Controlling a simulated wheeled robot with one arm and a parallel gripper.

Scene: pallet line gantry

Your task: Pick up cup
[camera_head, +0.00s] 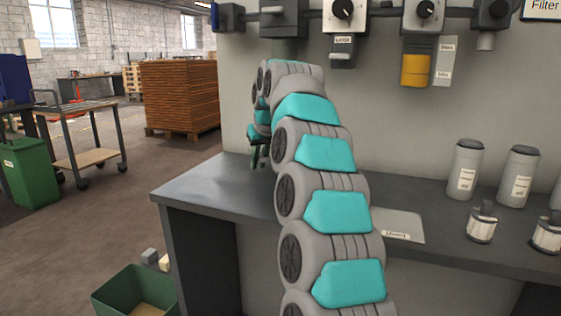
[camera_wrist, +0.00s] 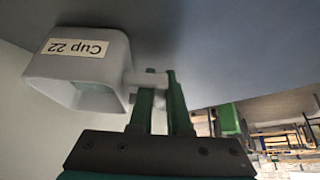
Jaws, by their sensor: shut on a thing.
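The cup (camera_wrist: 108,50) is pale grey-white with a label reading "Cup 22". It fills the left of the wrist view, where the picture is upside down, so the cup is upright with its opening up. My gripper (camera_wrist: 162,82) has green fingers shut on the cup's handle at its side. In the head view my gripper (camera_head: 257,156) is partly seen at the left of my arm, over the back left of the workbench. The cup is hidden behind my arm there. I cannot tell whether its base touches the bench.
Control boxes (camera_head: 342,14) hang on the wall above. A green bin (camera_head: 122,287) stands on the floor in front. The bench's left end is clear.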

